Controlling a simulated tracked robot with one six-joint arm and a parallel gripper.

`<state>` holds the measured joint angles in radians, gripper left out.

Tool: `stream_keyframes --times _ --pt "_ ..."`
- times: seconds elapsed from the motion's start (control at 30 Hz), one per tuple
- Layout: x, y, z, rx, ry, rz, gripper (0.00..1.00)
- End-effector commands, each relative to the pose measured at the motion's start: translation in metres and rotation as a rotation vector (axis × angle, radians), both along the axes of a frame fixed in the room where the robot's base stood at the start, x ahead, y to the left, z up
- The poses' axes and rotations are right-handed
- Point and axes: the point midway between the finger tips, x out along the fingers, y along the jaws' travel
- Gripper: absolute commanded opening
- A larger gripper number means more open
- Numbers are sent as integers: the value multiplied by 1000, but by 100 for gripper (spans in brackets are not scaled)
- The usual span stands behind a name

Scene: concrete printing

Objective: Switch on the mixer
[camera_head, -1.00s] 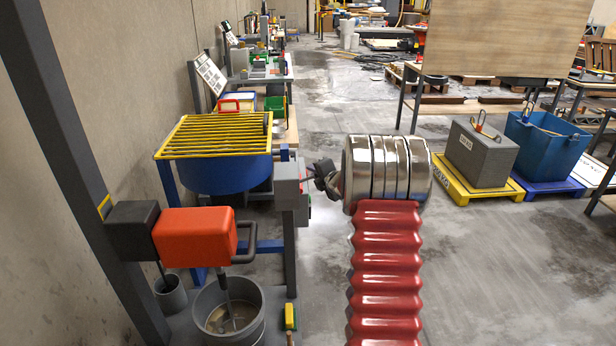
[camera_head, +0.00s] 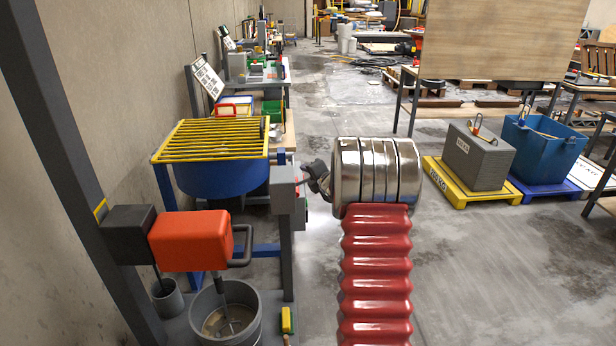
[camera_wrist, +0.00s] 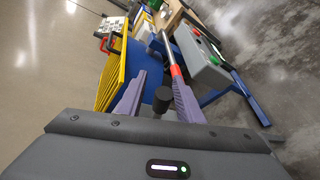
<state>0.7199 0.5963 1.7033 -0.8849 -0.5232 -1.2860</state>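The mixer is a blue drum (camera_head: 222,178) under a yellow bar grate (camera_head: 213,138), left of centre in the head view. A grey control box (camera_head: 284,188) stands on a post at its right side. My gripper (camera_head: 316,180) is just right of the box in the head view, partly hidden by my wrist. In the wrist view its two fingers (camera_wrist: 160,95) are apart. A dark round piece shows between them; I cannot tell whether it is gripped.
An orange hand mixer (camera_head: 190,240) hangs over a grey bucket (camera_head: 226,312) at the front left. A grey block (camera_head: 477,156) and a blue bin (camera_head: 540,150) stand on pallets to the right. The floor between is clear.

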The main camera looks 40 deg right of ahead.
Motion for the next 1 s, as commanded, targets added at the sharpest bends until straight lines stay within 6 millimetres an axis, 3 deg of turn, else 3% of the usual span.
stream_keyframes --times 0.47,1.0 --pt "-10 1 4 1 -1 -3 34" --pt "-72 20 27 0 0 -5 34"
